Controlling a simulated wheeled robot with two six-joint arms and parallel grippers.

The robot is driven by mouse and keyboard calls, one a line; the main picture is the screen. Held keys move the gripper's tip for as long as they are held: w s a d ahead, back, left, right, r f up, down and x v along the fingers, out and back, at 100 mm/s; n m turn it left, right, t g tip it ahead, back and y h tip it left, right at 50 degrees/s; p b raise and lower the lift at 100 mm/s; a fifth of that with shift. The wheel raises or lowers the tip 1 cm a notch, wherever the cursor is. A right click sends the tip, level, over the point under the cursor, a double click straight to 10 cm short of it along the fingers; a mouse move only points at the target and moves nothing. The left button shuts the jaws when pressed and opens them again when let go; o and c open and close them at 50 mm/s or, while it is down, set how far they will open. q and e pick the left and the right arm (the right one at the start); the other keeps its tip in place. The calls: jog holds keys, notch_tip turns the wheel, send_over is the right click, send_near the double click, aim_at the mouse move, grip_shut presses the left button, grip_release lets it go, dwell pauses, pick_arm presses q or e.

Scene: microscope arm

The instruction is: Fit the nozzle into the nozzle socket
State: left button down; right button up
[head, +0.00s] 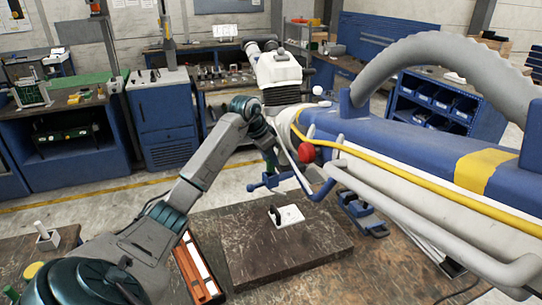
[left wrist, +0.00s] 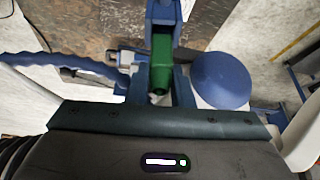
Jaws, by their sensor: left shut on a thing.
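My left gripper (left wrist: 162,88) is shut on a green part (left wrist: 160,62) in the left wrist view. A blue piece (left wrist: 163,12) adjoins the green part's far end. In the head view the left gripper (head: 268,148) is small and partly hidden beside the big blue and white arm (head: 400,150). I cannot tell for sure whether the green part is the nozzle. No nozzle socket can be made out clearly. A blue bar with a knob (head: 266,184) hangs below the gripper. My right gripper is not in view.
A white bracket (head: 290,215) sits on the dark board (head: 300,255) below. A red knob (head: 306,153) and a yellow hose (head: 400,184) lie along the big arm.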

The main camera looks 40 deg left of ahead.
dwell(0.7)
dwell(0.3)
pick_arm(q)
jog(key=shift+p, duration=0.35)
jog(key=shift+f, duration=0.1)
dwell(0.5)
jog(key=shift+f+b, duration=0.55)
jog(key=shift+f, duration=0.45)
jog(key=shift+f+b, duration=0.4)
jog(key=shift+f, duration=0.5)
jog(key=c, duration=1.2)
grip_release()
jog(key=shift+r, duration=0.1)
